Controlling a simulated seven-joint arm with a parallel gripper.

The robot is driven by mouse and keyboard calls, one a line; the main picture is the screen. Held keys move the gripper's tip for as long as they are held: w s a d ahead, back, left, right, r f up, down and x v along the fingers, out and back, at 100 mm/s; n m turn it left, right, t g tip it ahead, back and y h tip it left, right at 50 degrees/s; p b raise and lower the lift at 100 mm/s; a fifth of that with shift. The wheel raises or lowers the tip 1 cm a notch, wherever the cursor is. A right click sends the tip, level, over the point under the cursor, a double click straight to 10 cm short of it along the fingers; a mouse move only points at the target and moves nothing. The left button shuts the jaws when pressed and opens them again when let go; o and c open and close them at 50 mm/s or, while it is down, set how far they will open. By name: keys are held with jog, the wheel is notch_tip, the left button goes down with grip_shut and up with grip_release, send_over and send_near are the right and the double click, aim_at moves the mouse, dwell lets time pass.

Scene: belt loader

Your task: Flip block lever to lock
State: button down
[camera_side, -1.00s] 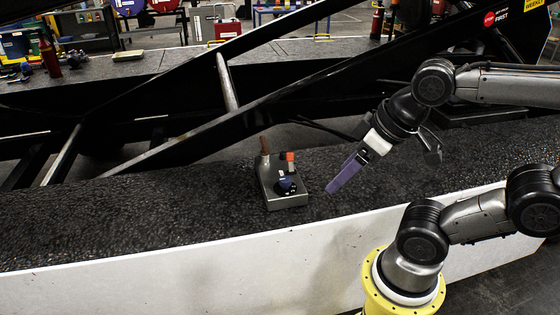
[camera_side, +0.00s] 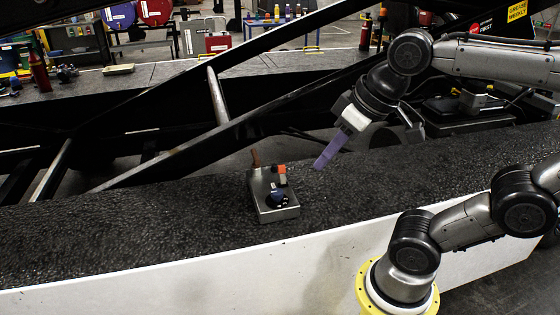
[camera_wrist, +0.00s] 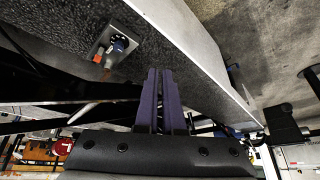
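A small grey metal block (camera_side: 275,208) sits on the dark textured belt. I cannot tell which is the lever named in the task. In the wrist view the block (camera_wrist: 101,45) is at upper left, with the blue knob (camera_wrist: 118,44) and orange part (camera_wrist: 97,59) showing. My gripper (camera_side: 318,166) is above and right of the block, apart from it. Its purple fingers (camera_wrist: 159,72) lie close together, with nothing seen between them.
The dark belt (camera_side: 130,225) is clear on both sides of the block, with a white side panel (camera_side: 190,270) along its front. A black diagonal beam (camera_side: 190,145) runs behind the block. A red bottle (camera_side: 39,72) and small items stand far back left.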

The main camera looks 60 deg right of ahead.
jog(key=w+d+r+m+g, duration=0.1)
jog(key=w+d+r, duration=0.15)
jog(key=w, duration=0.25)
jog(key=w+d+r+m, duration=0.1)
jog(key=w+r, duration=0.2)
jog(key=w, duration=0.2)
jog(key=w+d+f+m+g, duration=0.2)
jog(key=w+d+m, duration=0.1)
jog(key=w+d, duration=0.65)
jog(key=w+d+f+m+g, duration=0.1)
jog(key=w+d+f, duration=0.2)
jog(key=d+f, duration=0.4)
jog(key=w+d+f+m+g, duration=0.2)
jog(key=w+d+f, duration=0.2)
jog(key=d+f, duration=0.4)
notch_tip(320, 180, down, 3)
jog(key=shift+w+r+y, duration=0.1)
jog(key=shift+w+y, duration=0.05)
jog(key=shift+y, duration=0.25)
